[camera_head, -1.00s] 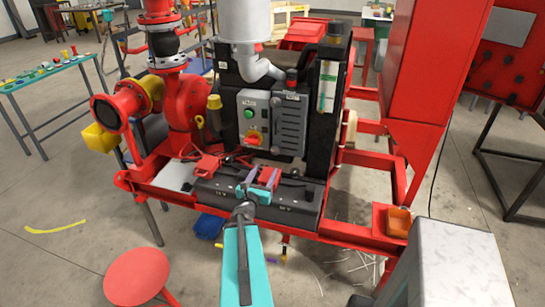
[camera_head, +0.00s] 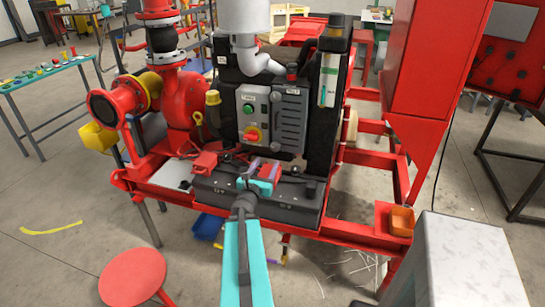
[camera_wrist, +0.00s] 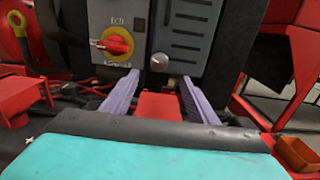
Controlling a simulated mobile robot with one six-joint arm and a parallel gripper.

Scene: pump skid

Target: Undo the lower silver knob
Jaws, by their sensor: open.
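The lower silver knob (camera_wrist: 159,62) is a small round knob at the bottom of the grey louvred cover (camera_wrist: 186,35) in the wrist view. In the head view my gripper (camera_head: 262,170) is low in front of the panel, above the black battery box.
A red rotary switch (camera_wrist: 116,42) on a yellow plate is left of the knob. A red block (camera_wrist: 158,106) lies below, between the fingers. The black battery box (camera_head: 300,205) is under my gripper. An orange bin (camera_head: 401,221) stands at right.

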